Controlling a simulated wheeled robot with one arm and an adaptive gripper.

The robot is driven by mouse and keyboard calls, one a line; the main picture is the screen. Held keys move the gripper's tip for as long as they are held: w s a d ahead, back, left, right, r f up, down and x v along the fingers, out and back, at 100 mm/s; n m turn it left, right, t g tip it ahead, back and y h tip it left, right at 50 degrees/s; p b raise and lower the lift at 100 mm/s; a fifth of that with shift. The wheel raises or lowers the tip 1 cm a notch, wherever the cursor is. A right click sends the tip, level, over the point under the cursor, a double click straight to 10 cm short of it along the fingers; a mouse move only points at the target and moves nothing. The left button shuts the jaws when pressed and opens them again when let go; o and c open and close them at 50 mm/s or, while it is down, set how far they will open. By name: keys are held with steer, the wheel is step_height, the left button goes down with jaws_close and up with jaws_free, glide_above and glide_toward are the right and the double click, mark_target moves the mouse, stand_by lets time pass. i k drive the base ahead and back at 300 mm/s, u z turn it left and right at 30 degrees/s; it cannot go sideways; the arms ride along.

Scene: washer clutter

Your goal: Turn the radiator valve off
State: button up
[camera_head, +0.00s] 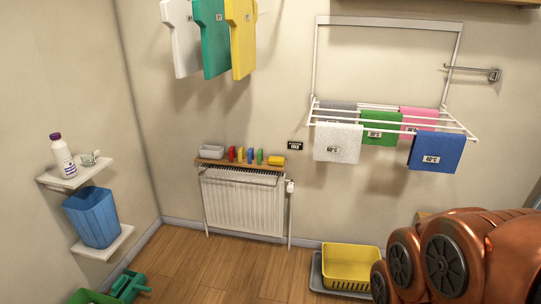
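The white radiator (243,208) is mounted low on the back wall, left of the middle of the head view. A small white radiator valve (290,187) sits at its upper right end, on a thin pipe running down to the floor. The valve is too small to tell its setting. My gripper is not in view. Copper-coloured links of my arm fill the lower right corner, apart from the valve.
Above the radiator is a wooden shelf (222,163) with small coloured items. A yellow basket (350,267) stands on the floor to the right. A drying rack (462,127) holds towels. Left wall shelves hold a bottle (63,158) and blue bin (93,219). Floor before the radiator is clear.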

mark_target(291, 187)
steer(key=z, duration=0.3)
steer(key=i, duration=1.15)
steer(key=u, duration=2.1)
